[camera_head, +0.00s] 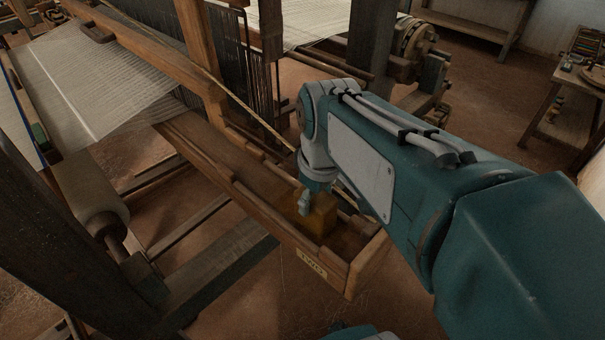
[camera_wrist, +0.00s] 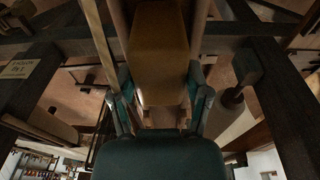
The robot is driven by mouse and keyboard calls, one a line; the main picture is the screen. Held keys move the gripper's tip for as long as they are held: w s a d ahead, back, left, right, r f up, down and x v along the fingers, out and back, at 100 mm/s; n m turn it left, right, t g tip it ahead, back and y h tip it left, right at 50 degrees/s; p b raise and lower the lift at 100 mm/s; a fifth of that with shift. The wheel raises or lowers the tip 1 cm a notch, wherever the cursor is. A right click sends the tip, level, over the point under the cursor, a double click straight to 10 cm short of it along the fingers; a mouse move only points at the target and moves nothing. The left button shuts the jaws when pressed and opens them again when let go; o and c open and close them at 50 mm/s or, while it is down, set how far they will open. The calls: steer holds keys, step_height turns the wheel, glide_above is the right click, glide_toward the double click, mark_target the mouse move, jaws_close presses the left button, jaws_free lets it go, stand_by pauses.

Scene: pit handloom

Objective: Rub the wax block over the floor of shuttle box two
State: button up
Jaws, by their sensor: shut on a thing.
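Shuttle box two is the long wooden trough (camera_head: 352,283) with a "TWO" label on its near end, at the centre of the head view. An amber wax block (camera_head: 320,214) is down inside it, near that end. My gripper (camera_head: 304,204) reaches down into the box and is shut on the block. In the wrist view the block (camera_wrist: 158,50) fills the space between the two fingers of my gripper (camera_wrist: 160,98). The block's underside is hidden, so I cannot tell whether it touches the floor of the box.
Wooden side walls border the box closely. The loom's upright post (camera_head: 196,55) and dark warp threads (camera_head: 235,75) stand behind it. Woven cloth (camera_head: 85,85) and a cloth roller (camera_head: 92,195) lie to the left. A side table (camera_head: 565,115) stands far right.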

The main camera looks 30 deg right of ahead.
steer(key=shift+w+a+r, duration=0.1)
steer(key=shift+w+a, duration=0.4)
steer(key=shift+w, duration=1)
steer(key=shift+w+a+f, duration=0.1)
steer(key=shift+w+a, duration=0.35)
steer(key=shift+w, duration=1.05)
steer(key=shift+w+a+r, duration=0.1)
steer(key=shift+w+a, duration=0.4)
steer(key=shift+w, duration=1)
steer(key=shift+w+a+f, duration=0.1)
steer(key=shift+w+a, duration=0.15)
steer(key=shift+w, duration=0.5)
steer(key=shift+w+a+f, duration=0.1)
steer(key=shift+w+a, duration=0.15)
steer(key=shift+w, duration=0.5)
steer(key=shift+w+a+f, duration=0.1)
steer(key=shift+w+a, duration=0.15)
steer(key=shift+w, duration=0.5)
